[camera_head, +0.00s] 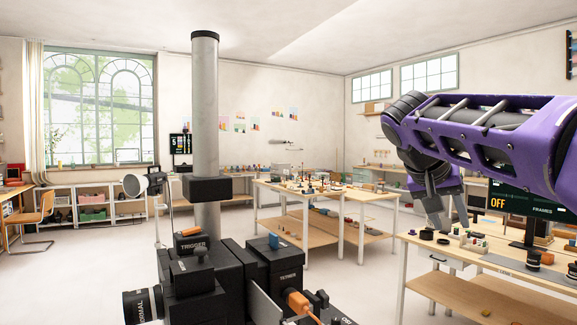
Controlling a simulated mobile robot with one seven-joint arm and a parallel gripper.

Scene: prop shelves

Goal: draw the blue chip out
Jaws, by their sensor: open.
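A small blue piece (273,240) stands upright on top of a black box (285,268) marked TETHER, at the bottom centre; its lower end is hidden, and I cannot tell for sure that it is the blue chip. My gripper (448,223) hangs from the purple arm at the right, fingers pointing down, open. It is well to the right of the blue piece, in front of or over the right-hand table. Nothing shows between its fingers.
The right-hand table (416,240) carries several small pieces and a monitor (510,203) reading OFF. Tables with small objects stand mid-room (331,191). An orange plug (298,303) sits beside the TETHER box. A chair (33,226) stands left. The floor (95,280) at left is clear.

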